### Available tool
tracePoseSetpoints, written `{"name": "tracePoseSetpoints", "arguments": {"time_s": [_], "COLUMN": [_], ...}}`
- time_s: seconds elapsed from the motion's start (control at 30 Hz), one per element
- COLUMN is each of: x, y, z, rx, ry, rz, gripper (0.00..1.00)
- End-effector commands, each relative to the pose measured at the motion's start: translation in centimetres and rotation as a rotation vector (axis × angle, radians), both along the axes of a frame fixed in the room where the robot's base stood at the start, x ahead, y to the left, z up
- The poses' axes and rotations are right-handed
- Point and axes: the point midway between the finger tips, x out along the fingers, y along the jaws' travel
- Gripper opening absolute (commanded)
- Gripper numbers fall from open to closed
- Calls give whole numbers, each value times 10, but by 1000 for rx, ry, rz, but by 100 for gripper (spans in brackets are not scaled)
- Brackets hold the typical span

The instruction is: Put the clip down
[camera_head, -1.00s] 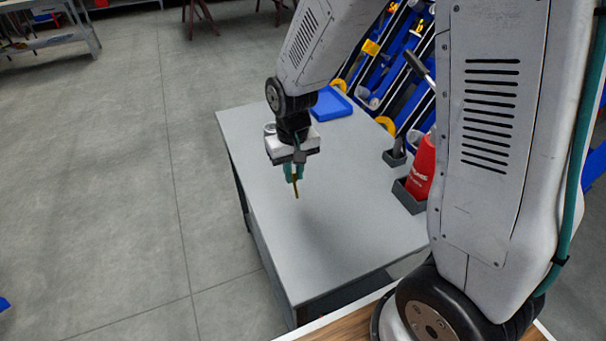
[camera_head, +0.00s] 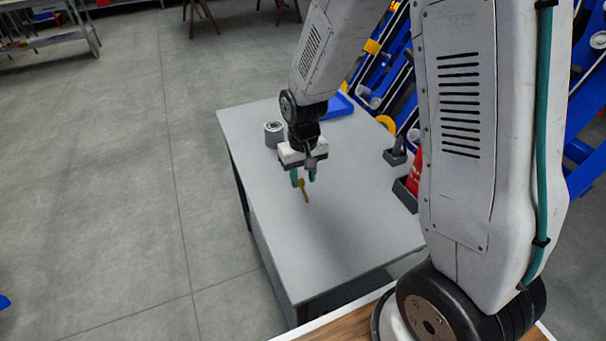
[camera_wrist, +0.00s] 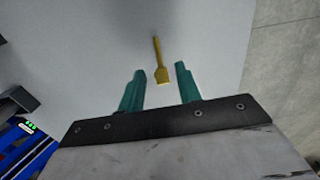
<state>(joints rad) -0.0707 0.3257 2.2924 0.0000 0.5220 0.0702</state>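The clip (camera_head: 304,190) is a thin yellow piece with a wider end. In the wrist view the clip (camera_wrist: 161,62) lies between and just beyond the fingertips, with clear gaps on both sides. My gripper (camera_head: 304,179) is open, its two teal fingers spread above the grey table (camera_head: 350,240). In the wrist view my gripper (camera_wrist: 158,76) shows both fingers apart and touching nothing. The clip seems to be on or very near the table top; I cannot tell whether it lies flat.
A grey cylinder (camera_head: 273,134) stands left of my gripper near the table's left edge. A blue tray (camera_head: 338,106) is at the back. A small dark holder (camera_head: 395,157) and a red object (camera_head: 414,178) stand along the right edge. The table's front is clear.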

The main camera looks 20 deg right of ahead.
Motion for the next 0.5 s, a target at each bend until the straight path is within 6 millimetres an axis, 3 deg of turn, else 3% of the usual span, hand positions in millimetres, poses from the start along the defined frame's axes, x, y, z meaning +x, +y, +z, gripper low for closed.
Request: {"name": "tracePoseSetpoints", "arguments": {"time_s": [0.33, 0.5], "x": [0, 1], "y": [0, 0], "z": [3, 26], "rx": [0, 0], "ry": [-1, -4], "rz": [0, 0], "gripper": [37, 37]}}
